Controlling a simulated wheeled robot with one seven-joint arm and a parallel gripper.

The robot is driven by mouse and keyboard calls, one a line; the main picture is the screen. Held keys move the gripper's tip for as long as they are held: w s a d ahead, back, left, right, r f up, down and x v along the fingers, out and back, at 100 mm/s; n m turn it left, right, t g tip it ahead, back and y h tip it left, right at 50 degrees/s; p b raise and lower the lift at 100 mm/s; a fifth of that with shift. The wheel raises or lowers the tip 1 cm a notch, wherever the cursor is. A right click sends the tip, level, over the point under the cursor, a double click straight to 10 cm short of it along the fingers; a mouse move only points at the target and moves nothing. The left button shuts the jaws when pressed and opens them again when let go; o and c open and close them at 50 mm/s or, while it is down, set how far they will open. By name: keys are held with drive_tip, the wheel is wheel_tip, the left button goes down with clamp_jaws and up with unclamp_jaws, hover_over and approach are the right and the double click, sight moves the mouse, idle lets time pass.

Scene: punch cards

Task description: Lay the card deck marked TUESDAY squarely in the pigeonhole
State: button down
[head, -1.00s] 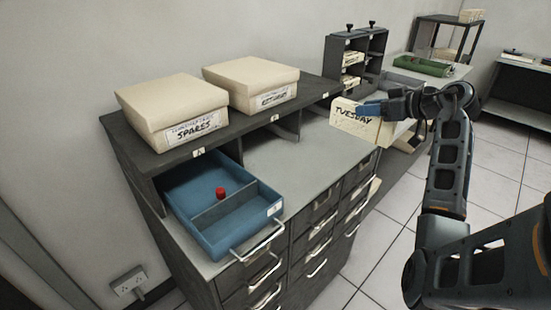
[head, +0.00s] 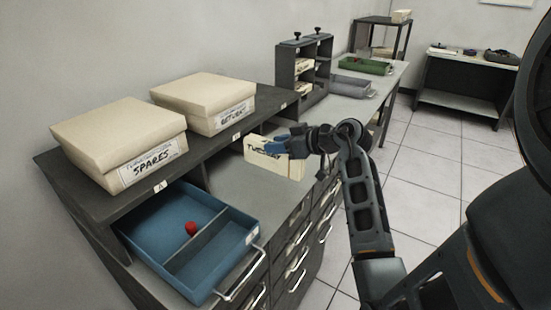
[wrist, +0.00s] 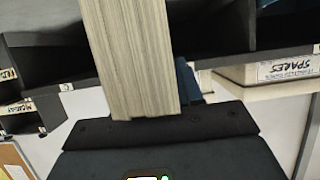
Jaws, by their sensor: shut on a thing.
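The cream card deck marked TUESDAY (head: 270,163) is held up in my gripper (head: 286,146), above the grey counter and in front of the dark shelf unit. In the wrist view the deck's striped card edges (wrist: 130,55) fill the upper middle. My blue fingers are shut on the deck, and it looks apart from the shelf. The low dark shelf unit (head: 240,126) has open pigeonholes with small white labels along its front edge. A taller rack of pigeonholes (head: 283,72) stands further back with cream decks in some slots. Which pigeonhole is meant is not clear.
Boxes marked SPARES (head: 150,160) and RETURN (head: 235,112) sit on the shelf top. A green tray (head: 365,67) lies further back. Bare counter (head: 235,185) lies left of the deck.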

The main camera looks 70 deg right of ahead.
sight(276, 171)
drive_tip(key=shift+w+a+f, duration=0.2)
drive_tip(key=shift+a+f, duration=0.05)
drive_tip(key=shift+a, duration=0.1)
drive_tip(key=shift+f, duration=1.95)
drive_tip(key=c, duration=0.7)
unclamp_jaws()
drive_tip(key=shift+f, duration=0.1)
